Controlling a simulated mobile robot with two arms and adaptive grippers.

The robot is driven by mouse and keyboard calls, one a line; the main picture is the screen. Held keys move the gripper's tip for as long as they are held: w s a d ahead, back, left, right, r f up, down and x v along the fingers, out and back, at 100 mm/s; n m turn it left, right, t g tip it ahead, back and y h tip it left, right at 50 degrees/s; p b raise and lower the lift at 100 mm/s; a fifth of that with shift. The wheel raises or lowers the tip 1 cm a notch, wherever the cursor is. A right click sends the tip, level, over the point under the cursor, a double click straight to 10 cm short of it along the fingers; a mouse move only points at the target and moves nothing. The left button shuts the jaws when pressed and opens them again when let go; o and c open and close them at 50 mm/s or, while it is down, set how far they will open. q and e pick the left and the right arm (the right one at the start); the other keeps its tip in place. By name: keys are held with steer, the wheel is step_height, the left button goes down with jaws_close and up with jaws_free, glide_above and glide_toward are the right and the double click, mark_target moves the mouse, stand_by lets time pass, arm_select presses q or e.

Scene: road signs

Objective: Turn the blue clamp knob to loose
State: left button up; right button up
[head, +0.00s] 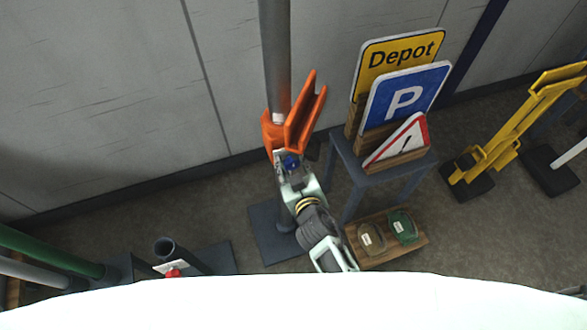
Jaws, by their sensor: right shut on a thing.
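The blue clamp knob (291,162) sits at the front of an orange clamp bracket (297,115) on a grey upright post (274,55). Only a small part of the knob shows. My right gripper (289,160) is at the knob, with its fingers shut on it. The gripper and wrist come up from below and hide most of the knob, so its turn position cannot be told. My left gripper is not in view.
A grey stand (380,167) right of the post holds Depot, P and warning signs. A wooden board (400,243) with two small labelled items lies below it. A yellow frame (510,135) stands at the right. A short dark tube (180,256) stands lower left.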

steer(key=shift+w+d+r, duration=0.2)
steer(key=shift+d, duration=0.05)
steer(key=o, duration=1)
steer(key=shift+s, duration=0.15)
steer(key=shift+s, duration=0.3)
steer(key=v, duration=1.1)
steer(key=shift+s+d+r, duration=0.1)
steer(key=shift+r, duration=0.05)
